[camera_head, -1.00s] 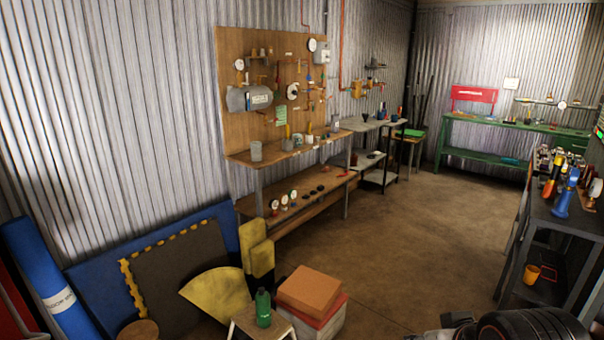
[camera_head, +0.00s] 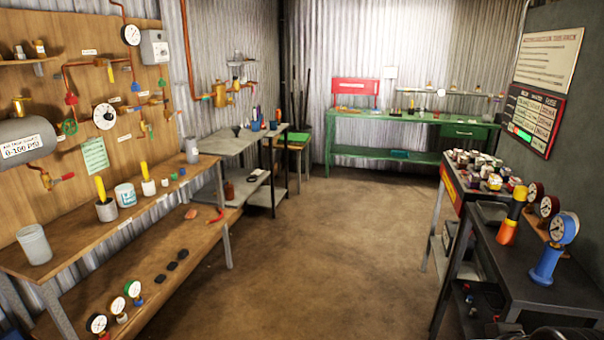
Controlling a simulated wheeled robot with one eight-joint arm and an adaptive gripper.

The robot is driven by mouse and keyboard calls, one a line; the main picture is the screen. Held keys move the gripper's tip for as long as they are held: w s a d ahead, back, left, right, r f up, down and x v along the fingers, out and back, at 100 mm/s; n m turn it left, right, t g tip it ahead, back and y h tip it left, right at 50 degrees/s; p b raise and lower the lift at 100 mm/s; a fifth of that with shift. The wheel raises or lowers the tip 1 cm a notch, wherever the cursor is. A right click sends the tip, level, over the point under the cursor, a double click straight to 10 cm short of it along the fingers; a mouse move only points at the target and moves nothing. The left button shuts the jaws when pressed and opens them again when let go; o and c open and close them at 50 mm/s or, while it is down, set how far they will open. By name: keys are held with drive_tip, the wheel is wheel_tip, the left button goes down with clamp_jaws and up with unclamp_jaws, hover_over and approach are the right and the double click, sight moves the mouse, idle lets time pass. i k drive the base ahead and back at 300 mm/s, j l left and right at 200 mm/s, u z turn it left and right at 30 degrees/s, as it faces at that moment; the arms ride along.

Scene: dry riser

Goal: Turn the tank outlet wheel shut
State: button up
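The grey tank (camera_head: 24,143) is mounted on the plywood board at the left edge, partly cut off by the frame. It bears a label that seems to read 0-100 PSI. A green handwheel (camera_head: 69,127) sits on the pipework just right of the tank. A red handwheel (camera_head: 71,99) is above it, and a red lever (camera_head: 68,176) is on a fitting below the tank. I cannot read which of these is marked as the tank outlet, nor tell how far any is turned. My gripper is not visible; only a dark piece shows at the bottom right corner.
A wooden bench (camera_head: 150,205) with cups and a lower shelf of gauges stands below the board. A dark table (camera_head: 520,255) with gauges is on the right. A green workbench (camera_head: 400,125) is at the back. The brown floor (camera_head: 320,240) between them is clear.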

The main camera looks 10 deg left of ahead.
sight(63, 126)
drive_tip(key=i+j+u, duration=0.1)
drive_tip(key=i+u, duration=0.15)
drive_tip(key=i, duration=0.25)
drive_tip(key=i+u, duration=0.3)
drive_tip(key=i, duration=0.2)
drive_tip(key=i+l+u, duration=0.25)
drive_tip(key=i, duration=0.25)
drive_tip(key=i+l+u, duration=0.3)
drive_tip(key=i, duration=0.2)
drive_tip(key=j, duration=0.1)
